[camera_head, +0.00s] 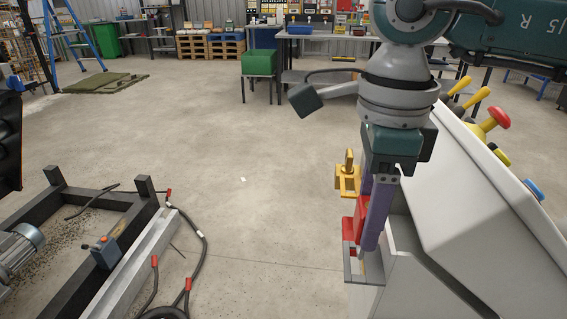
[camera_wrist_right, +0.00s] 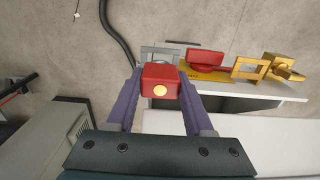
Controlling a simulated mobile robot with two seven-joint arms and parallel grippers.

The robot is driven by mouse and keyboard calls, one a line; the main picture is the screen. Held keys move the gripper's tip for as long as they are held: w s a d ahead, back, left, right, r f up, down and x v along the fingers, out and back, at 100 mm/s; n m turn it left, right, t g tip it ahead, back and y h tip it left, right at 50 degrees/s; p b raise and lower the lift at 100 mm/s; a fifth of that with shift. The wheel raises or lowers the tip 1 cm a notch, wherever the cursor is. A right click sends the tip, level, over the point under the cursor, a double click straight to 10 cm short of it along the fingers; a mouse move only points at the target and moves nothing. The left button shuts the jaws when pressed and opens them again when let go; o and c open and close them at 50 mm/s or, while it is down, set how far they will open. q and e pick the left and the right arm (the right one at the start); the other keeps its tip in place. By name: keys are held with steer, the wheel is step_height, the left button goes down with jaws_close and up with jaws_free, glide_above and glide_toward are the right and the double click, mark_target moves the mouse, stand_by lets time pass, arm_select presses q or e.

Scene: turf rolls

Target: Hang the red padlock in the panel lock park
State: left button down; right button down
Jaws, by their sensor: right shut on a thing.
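My right gripper (camera_head: 370,245) points down beside the left side of the sloped white panel (camera_head: 480,190), its purple fingers shut. In the right wrist view, the gripper (camera_wrist_right: 160,97) holds the red padlock (camera_wrist_right: 160,78), a block with a round gold spot facing the camera. A grey squared loop (camera_wrist_right: 148,53) shows just beyond it; I cannot tell whether it is the shackle or a bracket. To its right are a red handle (camera_wrist_right: 206,60) on a yellow plate and a yellow hasp (camera_wrist_right: 250,68). The hasp also shows in the head view (camera_head: 347,180). Fingers hide most of the padlock there.
Yellow levers (camera_head: 476,101), a red knob (camera_head: 499,117) and a blue button (camera_head: 534,188) stand on the panel's slope. A dark steel frame with a motor (camera_head: 20,245) and cables lie at the left.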

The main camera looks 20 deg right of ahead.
steer(key=shift+f+b, duration=0.95)
steer(key=shift+f, duration=0.15)
steer(key=shift+f+b, duration=1.25)
steer(key=shift+f, duration=0.15)
steer(key=shift+c, duration=1)
jaws_free()
steer(key=shift+r, duration=0.15)
step_height(320, 180, up, 10)
steer(key=shift+f, duration=0.1)
steer(key=shift+a, duration=0.1)
